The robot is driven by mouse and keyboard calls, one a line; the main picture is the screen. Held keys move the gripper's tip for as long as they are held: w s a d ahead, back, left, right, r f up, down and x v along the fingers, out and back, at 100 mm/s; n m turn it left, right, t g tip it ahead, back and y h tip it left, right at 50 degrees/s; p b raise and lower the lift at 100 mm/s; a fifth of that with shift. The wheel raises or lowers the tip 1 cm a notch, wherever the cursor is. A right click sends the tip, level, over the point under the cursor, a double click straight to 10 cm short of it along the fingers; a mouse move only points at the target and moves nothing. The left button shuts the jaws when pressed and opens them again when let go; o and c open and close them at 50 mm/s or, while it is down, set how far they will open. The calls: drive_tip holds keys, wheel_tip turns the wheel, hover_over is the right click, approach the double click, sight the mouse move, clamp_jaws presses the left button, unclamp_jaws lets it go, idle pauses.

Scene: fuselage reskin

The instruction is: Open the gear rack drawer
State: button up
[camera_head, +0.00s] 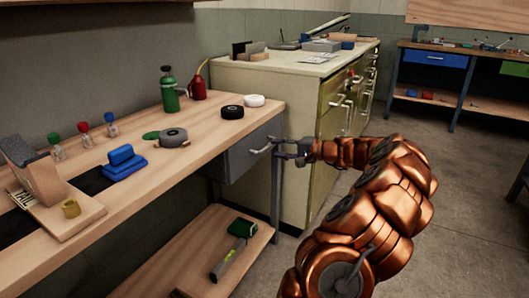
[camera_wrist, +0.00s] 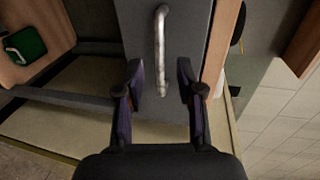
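The grey drawer (camera_head: 240,158) hangs under the right end of the wooden workbench and looks shut. Its metal handle (camera_head: 262,149) shows at the front, and in the wrist view the handle (camera_wrist: 161,40) runs lengthwise up the grey drawer front (camera_wrist: 187,40). My gripper (camera_head: 283,152) is right in front of the handle. In the wrist view my gripper (camera_wrist: 160,70) is open, with one dark finger on each side of the handle's lower end. A gap shows between each finger and the handle, so it is not gripped.
A cream cabinet (camera_head: 265,95) stands just behind and right of the drawer. The workbench top (camera_head: 195,130) holds bottles, tape rolls and blue blocks. A lower shelf (camera_head: 200,245) holds a green-headed tool. Open floor (camera_head: 440,160) lies to the right.

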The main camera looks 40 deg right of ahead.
sight(265, 148)
drive_tip(key=b+x, duration=0.1)
drive_tip(key=x, duration=0.4)
drive_tip(key=shift+w+a+f, duration=0.1)
drive_tip(key=shift+w+a, duration=0.1)
drive_tip(key=shift+w, duration=0.1)
clamp_jaws()
idle(0.5)
